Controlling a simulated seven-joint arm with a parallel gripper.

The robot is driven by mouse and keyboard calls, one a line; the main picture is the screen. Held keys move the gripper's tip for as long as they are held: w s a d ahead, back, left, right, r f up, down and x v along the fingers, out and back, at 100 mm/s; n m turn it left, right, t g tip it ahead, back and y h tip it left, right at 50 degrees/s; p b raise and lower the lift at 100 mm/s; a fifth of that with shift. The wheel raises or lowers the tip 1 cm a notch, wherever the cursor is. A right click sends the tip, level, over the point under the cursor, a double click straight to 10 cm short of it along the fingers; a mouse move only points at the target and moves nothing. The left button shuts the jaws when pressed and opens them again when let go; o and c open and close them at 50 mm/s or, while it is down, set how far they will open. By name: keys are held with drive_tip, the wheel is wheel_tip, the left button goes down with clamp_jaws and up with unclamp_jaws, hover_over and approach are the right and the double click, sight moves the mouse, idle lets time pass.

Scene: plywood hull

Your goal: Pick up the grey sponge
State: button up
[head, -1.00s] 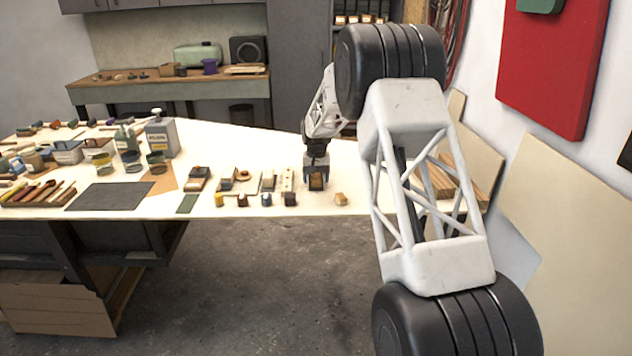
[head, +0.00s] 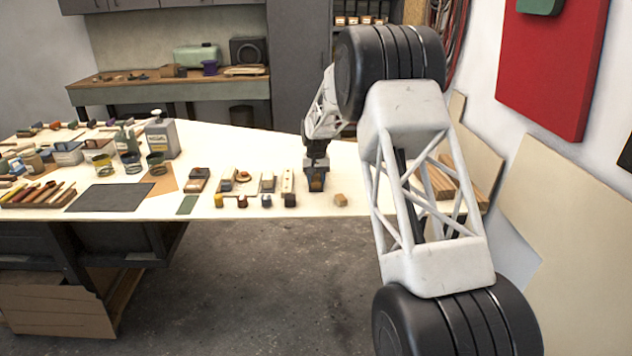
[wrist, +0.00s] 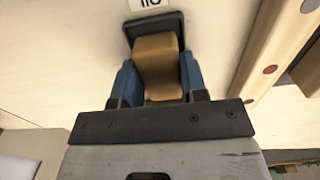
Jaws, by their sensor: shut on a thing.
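My gripper (head: 315,186) is at the near edge of the pale table, right of a row of small items. In the wrist view its blue fingers (wrist: 157,85) are shut on a tan-brown block with a dark grey base (wrist: 157,62), one finger on each side. In the head view the block is a small brown patch between the fingers. It is tan with grey rather than all grey, so I cannot tell for sure that it is the grey sponge. Whether it touches the table is unclear.
A small tan block (head: 340,200) lies just right of my gripper. A pale bar (head: 287,184) and several small blocks stand to the left. Wooden planks (head: 440,182) lie at the right end. A dark mat (head: 110,197) and jars are farther left.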

sight(316, 179)
drive_tip(key=shift+r, duration=0.15)
drive_tip(key=shift+r, duration=1.35)
drive_tip(key=shift+s+r, duration=0.15)
drive_tip(key=shift+r, duration=0.2)
drive_tip(key=s, duration=0.5)
drive_tip(key=s+d+r, duration=0.1)
drive_tip(key=s, duration=0.4)
drive_tip(key=s+d, duration=0.1)
drive_tip(key=s, duration=0.4)
drive_tip(key=shift+s+d+r, duration=0.15)
drive_tip(key=shift+s+r, duration=0.05)
drive_tip(key=shift+s, duration=0.1)
